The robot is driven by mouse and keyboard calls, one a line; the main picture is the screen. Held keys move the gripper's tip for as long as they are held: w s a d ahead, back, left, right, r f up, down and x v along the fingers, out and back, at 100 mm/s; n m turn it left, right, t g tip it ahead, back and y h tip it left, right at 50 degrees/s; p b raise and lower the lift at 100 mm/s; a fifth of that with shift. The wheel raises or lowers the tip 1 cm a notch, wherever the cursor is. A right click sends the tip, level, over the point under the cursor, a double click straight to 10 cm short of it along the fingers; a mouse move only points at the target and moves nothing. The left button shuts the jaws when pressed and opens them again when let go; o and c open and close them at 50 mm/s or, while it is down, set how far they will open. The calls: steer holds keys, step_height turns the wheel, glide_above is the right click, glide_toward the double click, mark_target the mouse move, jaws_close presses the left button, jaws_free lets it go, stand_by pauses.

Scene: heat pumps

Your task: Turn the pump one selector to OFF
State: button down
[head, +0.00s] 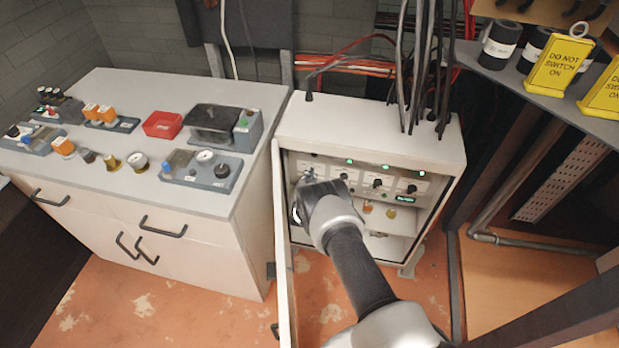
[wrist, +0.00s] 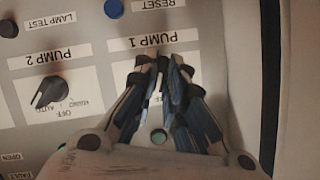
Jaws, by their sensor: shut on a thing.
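The PUMP 1 label (wrist: 146,41) shows upside down in the wrist view. My gripper's fingertips (wrist: 160,66) are closed together just below that label, over the pump one plate. The pump one selector itself is hidden between the fingers, so its pointing direction cannot be seen. In the head view my gripper (head: 308,177) reaches into the open control cabinet (head: 362,132), at the left end of the selector row. The black pump two selector (wrist: 49,92) is beside the gripper in the wrist view, with its OFF and AUTO markings partly visible.
The cabinet door (head: 283,235) stands open at the left of my arm. A white bench (head: 215,190) with loose parts stands left; a shelf with yellow DO NOT SWITCH ON tags (head: 558,65) is right.

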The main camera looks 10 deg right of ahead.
steer(key=shift+n, duration=0.4)
steer(key=c, duration=1.7)
jaws_free()
steer(key=shift+o, duration=0.2)
step_height(320, 180, up, 10)
steer(key=shift+c, duration=0.6)
